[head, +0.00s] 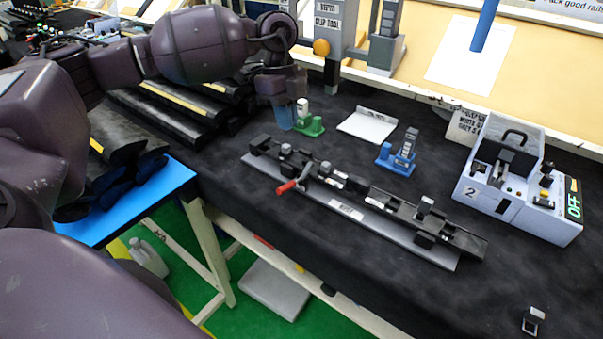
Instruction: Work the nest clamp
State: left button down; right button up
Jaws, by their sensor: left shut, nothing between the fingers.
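The nest (345,211) is a long grey base with a white label, lying across the dark bench mat in the head view. A black trim strip with several small blocks and clips lies along it. The clamp's red-tipped lever (287,187) sticks out at the front of its left half. My left gripper (285,122) points down behind the nest's left end, beside a green stand. It is shut and empty, apart from the red lever. My right gripper is not in view.
A green stand (312,126), a white plate (367,126) and a blue stand (397,162) stand behind the nest. A grey box marked 2 and OFF (520,190) is at right. A small clip-like piece (533,320) lies front right. The bench's front edge runs close before the nest.

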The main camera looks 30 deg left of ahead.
pick_arm(q)
send_over(288, 186)
jog(key=w, duration=0.1)
jog(key=x, duration=0.3)
jog(key=w+a+x, duration=0.1)
jog(key=x, duration=0.4)
jog(key=shift+w+a+f, duration=0.1)
jog(key=shift+w+f, duration=0.1)
jog(key=shift+f, duration=0.35)
jog(key=f, duration=0.3)
jog(key=shift+s+a+f, duration=0.15)
jog(key=shift+s+a, duration=0.05)
jog(key=shift+s, duration=0.15)
jog(key=shift+s+a+f, duration=0.15)
jog(key=shift+f, duration=0.5)
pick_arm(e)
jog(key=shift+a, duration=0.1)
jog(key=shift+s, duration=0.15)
